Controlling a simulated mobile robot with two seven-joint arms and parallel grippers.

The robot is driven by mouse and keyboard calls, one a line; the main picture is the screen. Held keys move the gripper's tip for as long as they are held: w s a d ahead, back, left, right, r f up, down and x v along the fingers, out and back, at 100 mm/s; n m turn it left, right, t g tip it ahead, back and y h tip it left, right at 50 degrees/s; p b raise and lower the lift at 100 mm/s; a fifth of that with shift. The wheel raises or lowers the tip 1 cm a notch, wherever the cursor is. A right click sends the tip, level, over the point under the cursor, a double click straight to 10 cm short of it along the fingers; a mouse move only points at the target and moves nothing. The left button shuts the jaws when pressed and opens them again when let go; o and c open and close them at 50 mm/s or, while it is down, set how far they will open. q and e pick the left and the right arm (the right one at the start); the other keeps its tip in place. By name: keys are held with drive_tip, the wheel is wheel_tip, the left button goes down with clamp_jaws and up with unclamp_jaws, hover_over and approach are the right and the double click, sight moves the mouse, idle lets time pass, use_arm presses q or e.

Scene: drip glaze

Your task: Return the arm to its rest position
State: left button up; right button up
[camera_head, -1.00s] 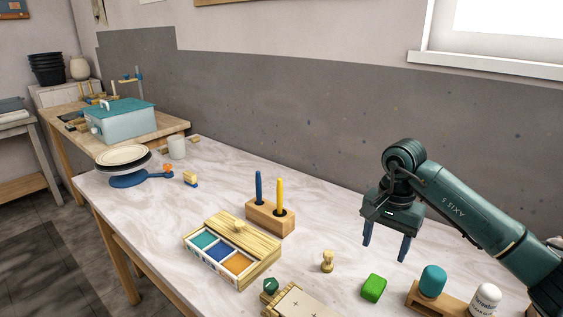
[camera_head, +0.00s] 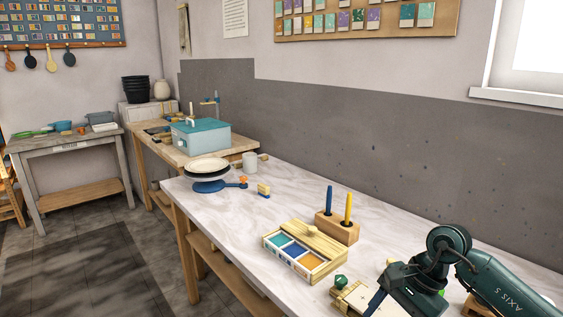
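My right arm comes in from the lower right, with its dark green links (camera_head: 500,287) bent low over the front right part of the table. My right gripper (camera_head: 410,292) points down and left at the bottom edge of the head view. One dark finger shows; the other is not clearly seen, so its opening cannot be judged. It hides part of the small wooden box with a green knob (camera_head: 341,282) and most of a bright green block. My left gripper is not in view.
The marble-topped table (camera_head: 225,222) holds a wooden tray with coloured glaze blocks (camera_head: 305,263), a wooden holder (camera_head: 340,230) with blue and yellow sticks, and plates on a blue stand (camera_head: 207,165). A teal-lidded box (camera_head: 201,136) stands beyond. The table's middle left is clear.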

drive_tip(key=s+a+r+m+t+y+p, duration=0.1)
drive_tip(key=s+a+r+m+y, duration=0.2)
drive_tip(key=a+m+y, duration=0.45)
drive_tip(key=s+a+r+m+t+y+p, duration=0.1)
drive_tip(key=s+a+r+m+t+y, duration=0.2)
drive_tip(key=a+m+y, duration=0.45)
drive_tip(key=d+f+m+t+h+p, duration=0.1)
drive_tip(key=d+f+m+t+h, duration=0.4)
drive_tip(key=m, duration=1)
drive_tip(key=d+f+m+t+h+p, duration=0.15)
drive_tip(key=m+t+h, duration=0.6)
drive_tip(key=m, duration=0.85)
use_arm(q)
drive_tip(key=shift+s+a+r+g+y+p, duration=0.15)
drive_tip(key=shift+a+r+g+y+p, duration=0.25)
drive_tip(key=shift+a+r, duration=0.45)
use_arm(e)
drive_tip(key=s+d+f+m+g+h, duration=0.3)
drive_tip(key=s+f+m+g+h, duration=0.1)
drive_tip(key=s+f+m, duration=0.7)
drive_tip(key=shift+f+m+g, duration=0.45)
drive_tip(key=shift+m+g, duration=0.05)
drive_tip(key=shift+g, duration=0.15)
